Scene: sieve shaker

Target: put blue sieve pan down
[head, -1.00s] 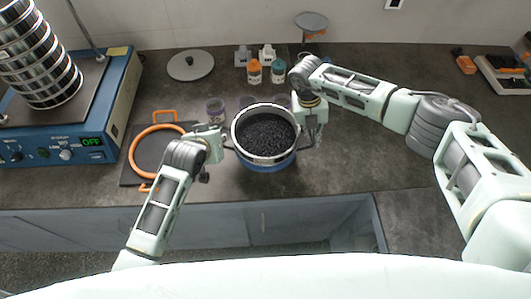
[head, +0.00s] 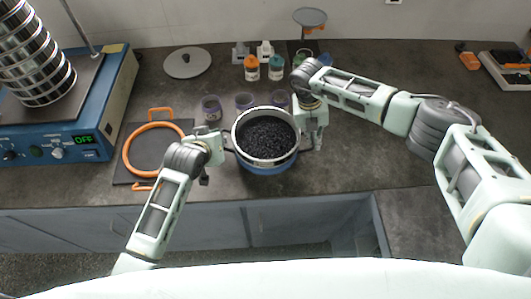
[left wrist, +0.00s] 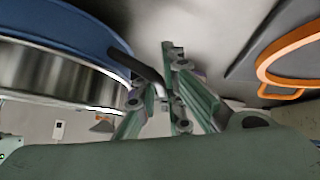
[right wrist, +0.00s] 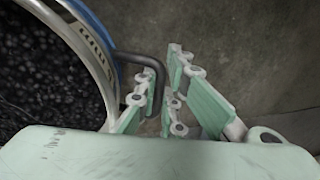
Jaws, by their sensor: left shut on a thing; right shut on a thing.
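The blue sieve pan (head: 268,168), with a shiny metal rim and dark granules inside, is level between my two grippers. I cannot tell whether its base touches the bench. My left gripper (head: 222,148) is shut on the pan's left handle; the left wrist view shows the dark handle (left wrist: 150,72) between the fingers beside the blue wall. My right gripper (head: 308,138) is shut on the right handle; the right wrist view shows this bent dark handle (right wrist: 152,72) at the fingers. The pan's underside is hidden in the head view.
An orange ring (head: 128,152) on a dark board lies left of the pan. The blue shaker (head: 108,118) with a sieve stack stands further left. Several small jars (head: 211,108) stand close behind the pan.

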